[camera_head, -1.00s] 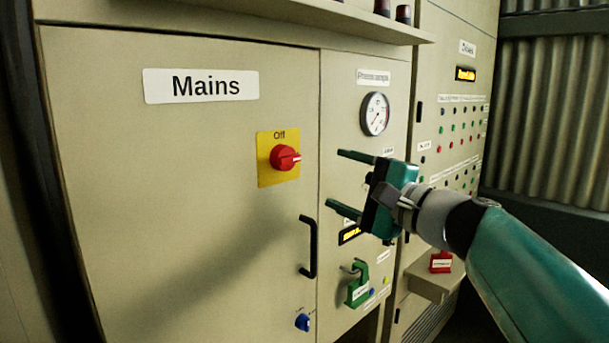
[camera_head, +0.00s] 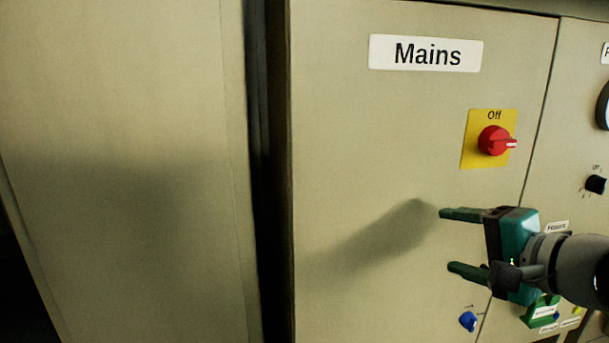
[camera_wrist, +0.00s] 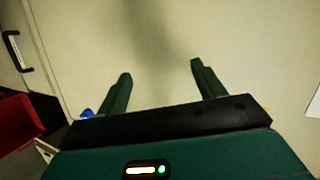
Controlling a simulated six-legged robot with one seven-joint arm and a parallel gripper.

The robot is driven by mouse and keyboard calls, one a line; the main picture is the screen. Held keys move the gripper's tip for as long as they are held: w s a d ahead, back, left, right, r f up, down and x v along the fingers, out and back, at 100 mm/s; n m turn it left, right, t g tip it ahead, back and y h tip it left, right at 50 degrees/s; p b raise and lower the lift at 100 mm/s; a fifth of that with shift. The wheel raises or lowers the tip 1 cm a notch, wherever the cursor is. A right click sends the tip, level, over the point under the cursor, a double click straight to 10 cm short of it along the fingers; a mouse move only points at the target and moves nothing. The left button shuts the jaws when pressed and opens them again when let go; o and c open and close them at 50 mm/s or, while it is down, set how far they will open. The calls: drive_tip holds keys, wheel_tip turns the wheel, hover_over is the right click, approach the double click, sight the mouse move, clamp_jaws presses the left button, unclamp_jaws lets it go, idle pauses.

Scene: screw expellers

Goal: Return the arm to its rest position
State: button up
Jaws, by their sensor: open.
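My gripper (camera_head: 455,241) is green and black, with its two fingers spread apart and nothing between them. In the head view it is at the right, in front of the beige Mains cabinet door (camera_head: 360,150), below the red rotary switch (camera_head: 492,141) on its yellow plate. The switch's label reads Off. In the wrist view the open fingers (camera_wrist: 160,90) point at a bare beige panel. My arm reaches in from the right edge. A shadow falls on the door left of the fingers.
A blue knob (camera_head: 467,321) is below my gripper. A black knob (camera_head: 595,184) and a gauge (camera_head: 603,106) are at the right edge. A plain beige panel (camera_head: 120,150) fills the left. A red object (camera_wrist: 25,120) shows in the wrist view.

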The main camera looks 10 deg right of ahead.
drive_tip(key=s+a+f+n+g+h, duration=0.2)
drive_tip(key=a+f+n, duration=0.4)
drive_tip(key=f, duration=0.3)
drive_tip(key=s+a+f+n+g+h, duration=0.2)
drive_tip(key=s+a+f+n+g, duration=0.2)
drive_tip(key=f, duration=0.6)
drive_tip(key=a+n+g, duration=0.2)
drive_tip(key=a+n, duration=0.1)
drive_tip(key=shift+s+a+f, duration=0.15)
drive_tip(key=shift+a+f, duration=0.05)
drive_tip(key=shift+a, duration=0.2)
drive_tip(key=c, duration=0.7)
drive_tip(key=shift+d, duration=0.1)
